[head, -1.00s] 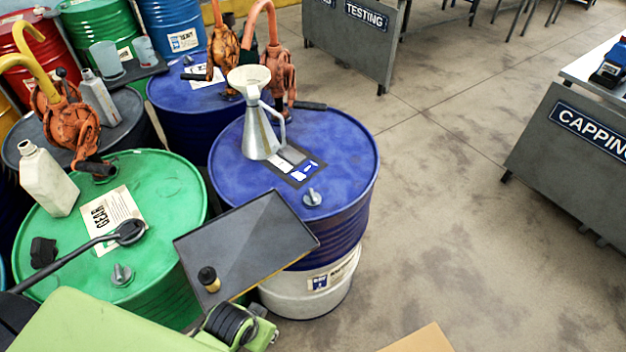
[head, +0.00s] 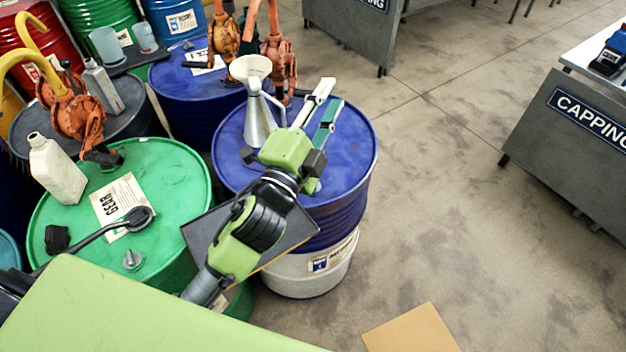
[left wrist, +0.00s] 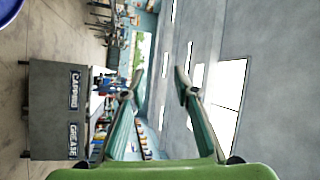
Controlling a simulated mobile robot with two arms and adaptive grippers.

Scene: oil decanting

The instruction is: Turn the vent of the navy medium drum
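A navy drum (head: 352,150) with a white lower band stands near the middle of the head view. A second navy drum (head: 172,82) stands behind it at left; I cannot tell which is labelled medium. The front drum's vent is hidden behind my left gripper and wrist. My left gripper (head: 329,98) is open and empty, its fingers over the front drum's lid and pointing to its far side. In the left wrist view the two fingers (left wrist: 159,76) are spread apart with nothing between them. My right gripper is not in view.
A metal can with a funnel (head: 257,110) stands on the front drum beside my left gripper. Orange pumps (head: 278,62) rise behind. A dark tray (head: 290,230) lies under my arm. A green drum (head: 170,180) stands at left.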

